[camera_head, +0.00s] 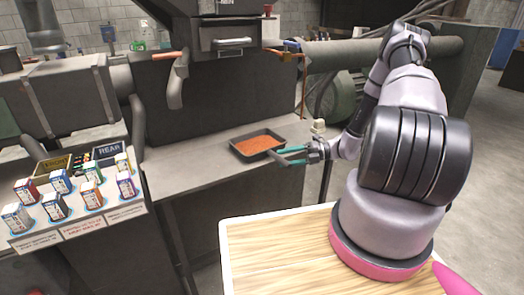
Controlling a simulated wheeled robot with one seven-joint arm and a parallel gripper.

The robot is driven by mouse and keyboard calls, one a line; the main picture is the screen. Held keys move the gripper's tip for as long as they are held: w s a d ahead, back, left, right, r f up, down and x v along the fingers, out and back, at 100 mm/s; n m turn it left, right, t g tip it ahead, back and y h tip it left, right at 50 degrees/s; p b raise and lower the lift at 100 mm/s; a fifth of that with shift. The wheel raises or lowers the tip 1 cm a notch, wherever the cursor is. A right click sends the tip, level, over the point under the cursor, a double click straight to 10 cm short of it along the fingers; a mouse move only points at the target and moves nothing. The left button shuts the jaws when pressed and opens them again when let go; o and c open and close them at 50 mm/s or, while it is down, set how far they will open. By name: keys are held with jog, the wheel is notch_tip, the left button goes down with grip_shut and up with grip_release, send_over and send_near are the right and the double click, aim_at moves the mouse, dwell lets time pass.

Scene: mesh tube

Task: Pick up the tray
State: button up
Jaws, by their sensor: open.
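The tray (237,152) is a small dark rectangular pan with orange-red contents. It sits on the grey metal ledge of the machine, in the middle of the head view. My gripper (284,155) has teal fingers and is open at the tray's right side, close to its near right edge. The fingers point left toward the tray. I cannot tell whether they touch the rim or are around it.
Several small boxes stand on a display stand (112,212) at the left. The ledge left of the tray is clear. A small pale object (318,126) is behind my gripper.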

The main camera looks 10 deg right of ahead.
aim_at(268, 152)
jog(key=shift+x, duration=1.4)
grip_shut()
